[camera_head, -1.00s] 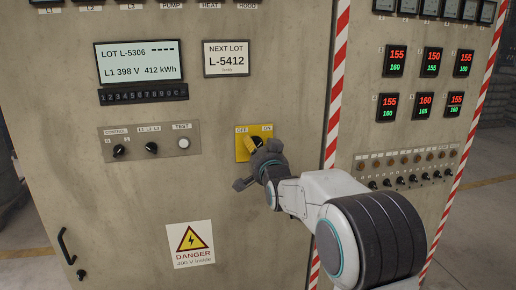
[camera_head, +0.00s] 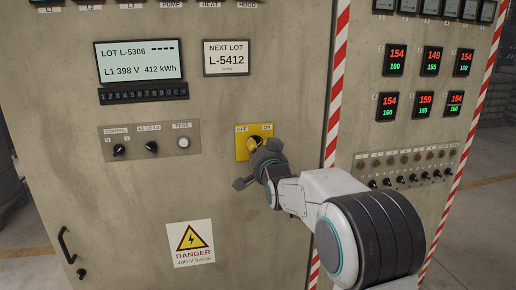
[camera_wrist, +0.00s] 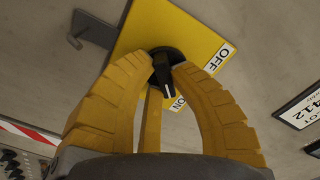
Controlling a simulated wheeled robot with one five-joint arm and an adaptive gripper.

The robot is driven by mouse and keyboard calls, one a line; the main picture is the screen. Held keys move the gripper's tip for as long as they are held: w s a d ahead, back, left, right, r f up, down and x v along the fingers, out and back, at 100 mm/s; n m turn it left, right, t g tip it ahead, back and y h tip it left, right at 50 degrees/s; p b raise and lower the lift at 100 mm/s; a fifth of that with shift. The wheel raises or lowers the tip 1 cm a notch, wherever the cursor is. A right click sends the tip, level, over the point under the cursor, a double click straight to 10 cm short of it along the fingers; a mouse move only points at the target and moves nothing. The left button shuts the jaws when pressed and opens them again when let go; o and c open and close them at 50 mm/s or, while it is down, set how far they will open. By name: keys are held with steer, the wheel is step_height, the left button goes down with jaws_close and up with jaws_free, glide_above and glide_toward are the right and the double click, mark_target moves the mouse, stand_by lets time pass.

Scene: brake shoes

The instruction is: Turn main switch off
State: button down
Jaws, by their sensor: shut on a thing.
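The main switch is a black rotary knob (camera_wrist: 162,72) on a yellow plate (camera_wrist: 180,28) marked OFF and ON. In the head view the yellow plate (camera_head: 240,146) sits mid-cabinet, with OFF at left and ON at right. My gripper (camera_head: 256,146) reaches it from the lower right and hides most of the knob there. In the wrist view its yellow fingers are shut on the knob, one on each side. A white mark on the knob lies toward the end nearer the ON label.
The grey cabinet front carries a lot display (camera_head: 139,62), a small control panel (camera_head: 151,142) with two knobs and a button, and a danger sign (camera_head: 190,243). A red-white striped edge (camera_head: 337,90) and several red-green temperature displays (camera_head: 394,62) are at the right.

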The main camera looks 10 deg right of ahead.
steer(key=shift+f+n+b, duration=0.2)
steer(key=shift+n+b, duration=0.2)
steer(key=shift+b, duration=1.05)
steer(key=n+b, duration=0.1)
steer(key=b, duration=0.3)
steer(key=shift+f, duration=0.1)
steer(key=n+b, duration=0.2)
steer(key=b, duration=0.1)
steer(key=shift+r+b, duration=0.2)
steer(key=shift+b, duration=0.1)
steer(key=n+b, duration=0.2)
steer(key=n, duration=0.1)
steer(key=shift+r, duration=0.15)
steer(key=n, duration=0.3)
steer(key=n+b, duration=0.1)
steer(key=n, duration=0.1)
steer(key=shift+r+n, duration=0.3)
steer(key=n, duration=0.5)
steer(key=shift+r, duration=0.15)
steer(key=shift+n, duration=0.4)
steer(key=c, duration=1.1)
jaws_free()
